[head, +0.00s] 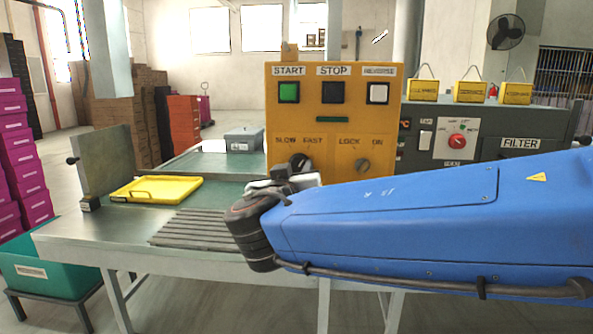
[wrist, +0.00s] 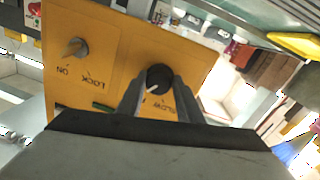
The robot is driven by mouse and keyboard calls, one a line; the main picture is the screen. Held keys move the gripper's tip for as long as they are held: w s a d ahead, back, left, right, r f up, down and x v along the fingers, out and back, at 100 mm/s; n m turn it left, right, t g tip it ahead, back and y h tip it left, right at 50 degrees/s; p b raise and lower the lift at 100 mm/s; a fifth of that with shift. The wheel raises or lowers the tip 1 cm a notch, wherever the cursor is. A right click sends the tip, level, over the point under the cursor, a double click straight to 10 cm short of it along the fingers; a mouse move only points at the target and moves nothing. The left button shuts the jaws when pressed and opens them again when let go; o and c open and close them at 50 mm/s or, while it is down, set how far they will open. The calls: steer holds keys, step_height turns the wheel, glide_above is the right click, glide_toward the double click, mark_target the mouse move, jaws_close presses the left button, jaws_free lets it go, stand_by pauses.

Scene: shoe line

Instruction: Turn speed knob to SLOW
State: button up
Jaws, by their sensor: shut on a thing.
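The speed knob (wrist: 159,76) is a round black knob with a white pointer line, low on the yellow control panel (head: 331,109). In the wrist view, turned nearly upside down, my gripper (wrist: 158,92) has one grey finger on each side of the knob and is shut on it. The pointer slants down and left there, away from the SLOW label and toward the FAST side; the FAST label is hidden by a finger. In the head view the knob (head: 299,160) shows under the SLOW and FAST labels, partly hidden by my wrist.
The grey LOCK/ON knob (head: 362,165) is just right of the speed knob. Green START (head: 289,92), black STOP (head: 333,92) and white (head: 378,93) buttons sit above. A yellow tray (head: 157,190) lies on the table at left. My blue arm reaches in from the right.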

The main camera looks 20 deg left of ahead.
steer(key=n, duration=0.6)
steer(key=shift+d+r+n+t, duration=0.1)
steer(key=shift+d+n+t, duration=0.05)
steer(key=shift+n+t, duration=0.2)
steer(key=n, duration=0.3)
steer(key=shift+w+n+y, duration=0.1)
steer(key=shift+n+y, duration=0.25)
steer(key=shift+y, duration=0.05)
steer(key=shift+d+r+n, duration=0.1)
steer(key=shift+n, duration=1.8)
steer(key=o, duration=0.8)
steer(key=shift+o, duration=1.1)
